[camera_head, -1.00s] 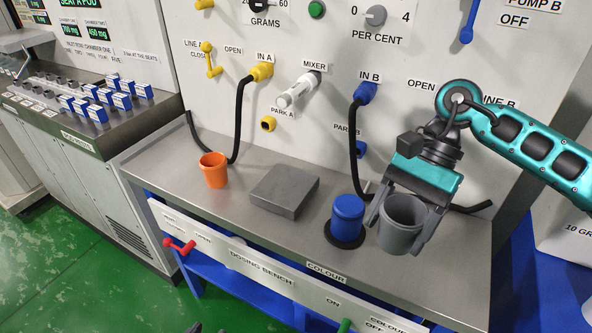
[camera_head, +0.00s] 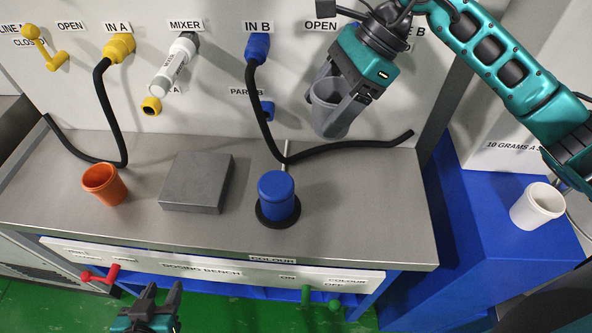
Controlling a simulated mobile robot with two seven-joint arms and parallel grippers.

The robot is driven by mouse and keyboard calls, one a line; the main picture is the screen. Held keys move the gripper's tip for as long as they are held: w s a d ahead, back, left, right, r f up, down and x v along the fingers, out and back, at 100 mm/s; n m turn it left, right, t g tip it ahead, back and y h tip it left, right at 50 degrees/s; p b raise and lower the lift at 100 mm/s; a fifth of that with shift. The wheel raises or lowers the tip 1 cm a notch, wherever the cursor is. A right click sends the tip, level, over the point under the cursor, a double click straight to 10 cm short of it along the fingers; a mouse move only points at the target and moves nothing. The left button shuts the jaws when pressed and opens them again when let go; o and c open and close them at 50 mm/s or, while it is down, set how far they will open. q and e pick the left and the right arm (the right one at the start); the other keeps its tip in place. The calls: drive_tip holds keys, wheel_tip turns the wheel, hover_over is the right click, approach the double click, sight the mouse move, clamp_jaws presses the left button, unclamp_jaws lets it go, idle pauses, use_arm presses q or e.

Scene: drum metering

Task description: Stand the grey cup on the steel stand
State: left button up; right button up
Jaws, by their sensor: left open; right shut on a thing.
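My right gripper (camera_head: 343,92) is shut on the grey cup (camera_head: 327,108), with a finger on each side of its wall. The cup is held up off the bench, before the back panel and right of the blue hose. The steel stand appears to be the low, flat grey block (camera_head: 197,183) on the bench, left of centre. Its top is bare, and the cup is well to its right. My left gripper (camera_head: 157,292) is open and empty at the bottom edge, in front of the bench.
An orange cup (camera_head: 104,185) stands left of the block. A blue cylinder on a black base (camera_head: 277,195) stands to its right. Black hoses reach the bench (camera_head: 345,205), whose right part is clear. A white cup (camera_head: 537,206) stands on a blue surface at right.

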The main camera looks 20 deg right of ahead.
wheel_tip(320, 180, down, 19)
drive_tip(key=shift+f, duration=0.1)
idle(0.3)
drive_tip(key=shift+f, duration=0.15)
drive_tip(key=o, duration=1.1)
drive_tip(key=shift+c, duration=0.2)
